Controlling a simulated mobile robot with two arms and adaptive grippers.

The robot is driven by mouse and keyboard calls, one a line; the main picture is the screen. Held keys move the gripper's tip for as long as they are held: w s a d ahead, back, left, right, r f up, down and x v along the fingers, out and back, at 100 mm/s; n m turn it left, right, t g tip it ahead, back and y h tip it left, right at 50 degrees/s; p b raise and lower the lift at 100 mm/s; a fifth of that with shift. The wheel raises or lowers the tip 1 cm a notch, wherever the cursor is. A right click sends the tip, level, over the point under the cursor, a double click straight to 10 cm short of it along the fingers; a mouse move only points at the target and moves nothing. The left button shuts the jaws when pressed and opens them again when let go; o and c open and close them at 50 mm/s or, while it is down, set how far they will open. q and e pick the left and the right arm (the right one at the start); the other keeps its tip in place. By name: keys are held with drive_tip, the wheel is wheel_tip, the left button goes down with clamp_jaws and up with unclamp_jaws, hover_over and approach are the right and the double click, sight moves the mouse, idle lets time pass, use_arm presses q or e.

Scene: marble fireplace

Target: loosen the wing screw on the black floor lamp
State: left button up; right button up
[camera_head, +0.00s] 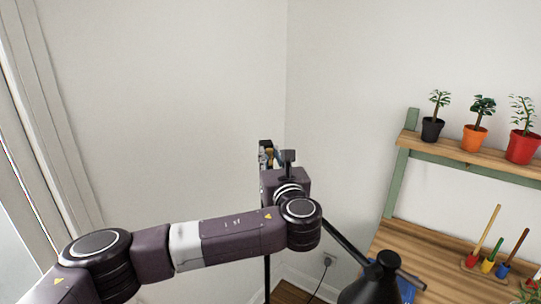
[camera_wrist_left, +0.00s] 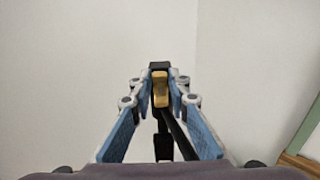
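The black floor lamp shows in the head view with a thin upright pole (camera_head: 267,282), a slanting arm (camera_head: 341,243) and a dark shade (camera_head: 372,290) at the bottom right. My left gripper (camera_head: 269,156) is at the top of the pole and hides much of the joint there. In the left wrist view the brass-coloured wing screw (camera_wrist_left: 160,90) lies between the blue-padded fingertips of my left gripper (camera_wrist_left: 161,88). The fingers are close on both sides of it; whether both touch it is unclear. The lamp's arm (camera_wrist_left: 178,130) runs down behind. My right gripper is not in view.
A wooden bench (camera_head: 425,252) stands at the right, with a shelf (camera_head: 447,150) of potted plants above and coloured pegs (camera_head: 487,265) on it. A window frame (camera_head: 45,120) is at the left.

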use_arm(q)
clamp_jaws()
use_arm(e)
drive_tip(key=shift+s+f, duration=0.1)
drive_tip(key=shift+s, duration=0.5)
